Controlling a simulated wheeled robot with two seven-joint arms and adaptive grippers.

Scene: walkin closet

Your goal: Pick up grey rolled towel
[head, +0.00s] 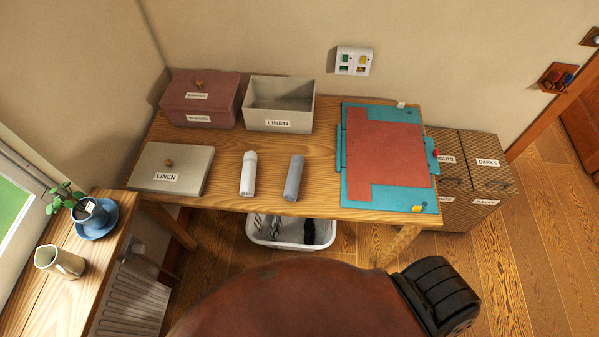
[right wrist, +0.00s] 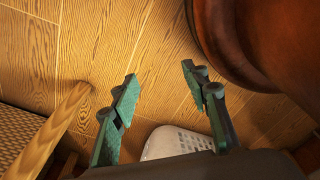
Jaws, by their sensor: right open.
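The grey rolled towel (head: 294,178) lies on the wooden table near its front edge, in the head view. A white rolled towel (head: 248,174) lies to its left, roughly parallel with a gap between them. My right gripper (right wrist: 158,76) is open and empty in the right wrist view, with wooden floor behind its fingers. The grey towel does not show in that view. My left gripper is in neither view.
On the table (head: 226,188) stand an open linen box (head: 280,113), its lid (head: 186,157), a closed reddish box (head: 199,110) and a teal folding board (head: 354,188). A white basket (head: 291,244) is below. Wicker hampers (head: 484,181) stand right.

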